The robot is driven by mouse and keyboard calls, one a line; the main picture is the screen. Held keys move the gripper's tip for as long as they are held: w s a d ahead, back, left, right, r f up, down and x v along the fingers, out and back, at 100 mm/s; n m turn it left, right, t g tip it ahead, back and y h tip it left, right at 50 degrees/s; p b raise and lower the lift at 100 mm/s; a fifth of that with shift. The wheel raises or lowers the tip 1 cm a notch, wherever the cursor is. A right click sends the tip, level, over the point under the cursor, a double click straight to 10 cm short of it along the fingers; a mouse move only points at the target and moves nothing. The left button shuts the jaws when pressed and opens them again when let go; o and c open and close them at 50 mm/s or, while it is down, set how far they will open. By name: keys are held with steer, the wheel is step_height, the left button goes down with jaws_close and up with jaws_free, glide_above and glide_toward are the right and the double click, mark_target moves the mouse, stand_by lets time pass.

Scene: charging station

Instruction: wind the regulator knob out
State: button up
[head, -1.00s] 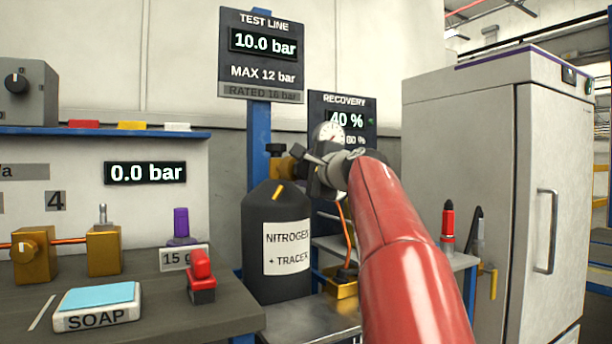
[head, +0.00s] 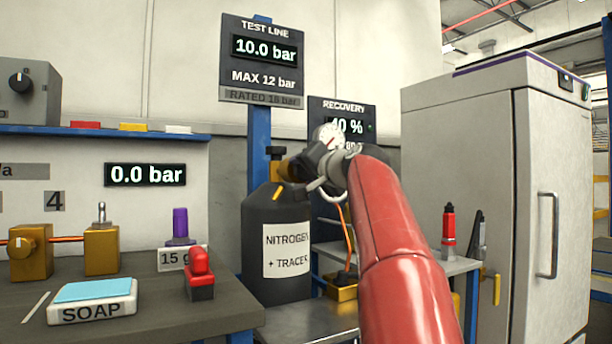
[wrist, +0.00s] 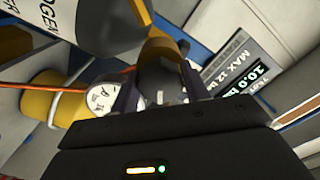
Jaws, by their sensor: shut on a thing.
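My gripper (head: 312,166) is at the regulator beside the top of the dark nitrogen bottle (head: 275,215). In the wrist view its two fingers (wrist: 158,92) are shut on the regulator knob (wrist: 160,74), a dark rounded piece between them. In the head view my gripper and arm hide the knob. The regulator's white round gauge (head: 329,136) shows just above my gripper, and also beside a finger in the wrist view (wrist: 103,97). The test line display (head: 264,50) reads 10.0 bar, with MAX 12 bar below it.
The recovery display (head: 346,127) reads 40 %, partly covered. An orange hose (head: 342,215) hangs below the regulator. A bench with soap (head: 92,300) and a red-capped item (head: 200,273) stands left. A tall grey cabinet (head: 460,180) stands right of my arm.

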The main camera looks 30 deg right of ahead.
steer(key=n, duration=0.2)
steer(key=n+b, duration=0.1)
steer(key=n, duration=0.3)
steer(key=shift+f, duration=0.25)
steer(key=n+b, duration=0.1)
steer(key=n, duration=0.5)
steer(key=shift+d, duration=0.1)
steer(key=shift+r, duration=0.1)
steer(key=o, duration=1)
steer(key=s+b, duration=0.2)
steer(key=s, duration=0.5)
steer(key=shift+s+d+b, duration=0.1)
steer(key=shift+s+b, duration=0.3)
